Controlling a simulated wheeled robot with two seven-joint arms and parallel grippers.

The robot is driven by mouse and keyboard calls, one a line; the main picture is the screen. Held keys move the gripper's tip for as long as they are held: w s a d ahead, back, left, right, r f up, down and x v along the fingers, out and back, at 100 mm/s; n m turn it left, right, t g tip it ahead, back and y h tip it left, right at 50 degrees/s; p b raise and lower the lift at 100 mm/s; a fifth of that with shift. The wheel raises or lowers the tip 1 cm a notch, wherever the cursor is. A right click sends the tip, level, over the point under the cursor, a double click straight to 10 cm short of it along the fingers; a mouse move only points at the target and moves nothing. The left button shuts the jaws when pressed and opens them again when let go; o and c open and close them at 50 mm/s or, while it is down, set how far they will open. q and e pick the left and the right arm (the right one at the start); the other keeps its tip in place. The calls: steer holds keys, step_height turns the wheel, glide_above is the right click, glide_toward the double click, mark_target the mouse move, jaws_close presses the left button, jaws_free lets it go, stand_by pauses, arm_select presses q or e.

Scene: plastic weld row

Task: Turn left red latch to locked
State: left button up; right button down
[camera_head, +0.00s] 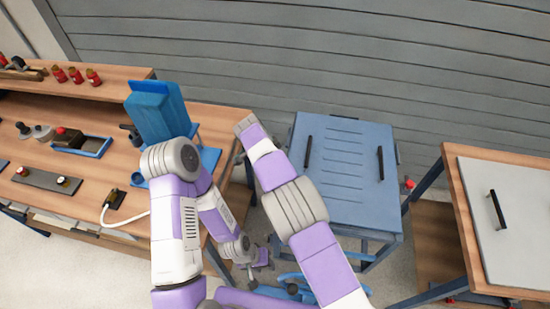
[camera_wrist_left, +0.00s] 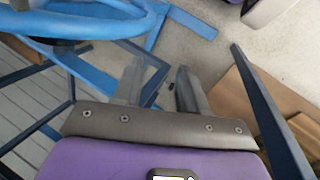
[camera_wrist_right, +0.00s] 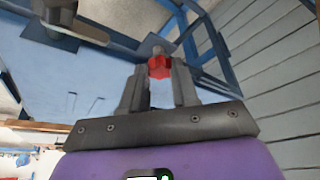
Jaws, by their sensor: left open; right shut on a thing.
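My right gripper (camera_wrist_right: 158,78) is shut on a small red knob-like part (camera_wrist_right: 159,67) in the right wrist view, which looks like a red latch. A grey tip shows just beyond it. In the head view my right arm covers the left edge of the blue cabinet (camera_head: 345,205), and the right gripper cannot be made out. Another red knob (camera_head: 408,184) shows at the cabinet's right side. My left gripper (camera_head: 252,277) hangs low between the workbench and the cabinet. In the left wrist view its fingers (camera_wrist_left: 160,70) are apart and empty. The latch's turn position cannot be told.
The wooden workbench (camera_head: 100,185) on the left carries a blue machine (camera_head: 160,110) and small fixtures. A wooden table with a grey panel (camera_head: 520,225) stands at the right. Blue frame bars (camera_wrist_left: 190,22) lie close around my left gripper. A grey slatted wall (camera_head: 330,60) closes the back.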

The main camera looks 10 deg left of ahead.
stand_by(0.3)
steer(key=c, duration=0.8)
jaws_free()
steer(key=shift+c, duration=0.2)
steer(key=shift+r, duration=0.1)
steer(key=p+v, duration=0.1)
steer(key=v, duration=0.6)
steer(key=shift+r+p, duration=0.15)
steer(key=shift+p, duration=0.2)
steer(key=shift+a, duration=0.1)
